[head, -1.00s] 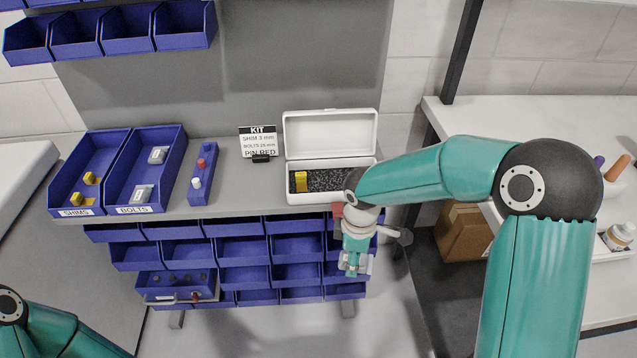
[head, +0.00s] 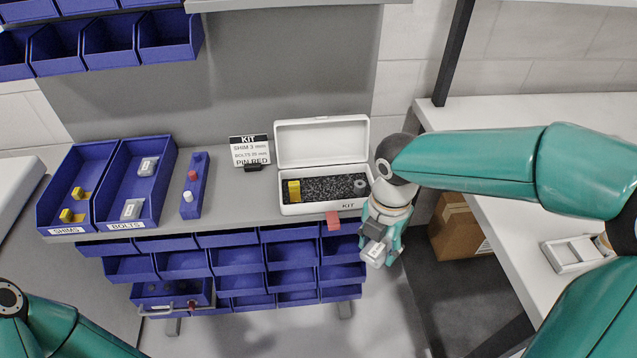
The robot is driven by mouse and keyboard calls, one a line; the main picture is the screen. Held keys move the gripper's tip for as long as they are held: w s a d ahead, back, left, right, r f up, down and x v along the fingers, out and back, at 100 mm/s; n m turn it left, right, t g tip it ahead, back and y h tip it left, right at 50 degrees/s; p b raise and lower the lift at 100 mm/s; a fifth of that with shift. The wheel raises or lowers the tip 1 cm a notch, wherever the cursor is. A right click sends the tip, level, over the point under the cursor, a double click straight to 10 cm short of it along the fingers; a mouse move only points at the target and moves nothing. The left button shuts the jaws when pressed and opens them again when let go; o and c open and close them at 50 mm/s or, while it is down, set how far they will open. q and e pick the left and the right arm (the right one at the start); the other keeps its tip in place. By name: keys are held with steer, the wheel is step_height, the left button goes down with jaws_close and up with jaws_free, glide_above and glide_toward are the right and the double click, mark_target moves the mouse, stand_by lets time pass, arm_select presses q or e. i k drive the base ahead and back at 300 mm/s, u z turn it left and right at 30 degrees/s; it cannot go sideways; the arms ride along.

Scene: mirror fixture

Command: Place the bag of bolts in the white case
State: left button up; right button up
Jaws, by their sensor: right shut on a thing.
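The white case (head: 323,207) stands open on the grey bench, lid leaning up at the back. Its dark foam holds a yellow shim (head: 294,190) at the left and a small grey round piece (head: 360,186) at the right. My right gripper (head: 378,246) is shut on a small grey-white bag of bolts (head: 373,254). It holds the bag in front of the bench edge, below and right of the case. Two similar bags, one at the back (head: 149,165) and one at the front (head: 132,208), lie in the BOLTS bin (head: 168,180). My left gripper is out of view.
The SHIMS bin (head: 52,205) holds yellow shims. A KIT sign (head: 250,150) stands left of the case. Blue drawers (head: 235,258) are below.

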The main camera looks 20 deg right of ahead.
mark_target(325, 191)
steer(key=i, duration=0.85)
steer(key=u, duration=0.05)
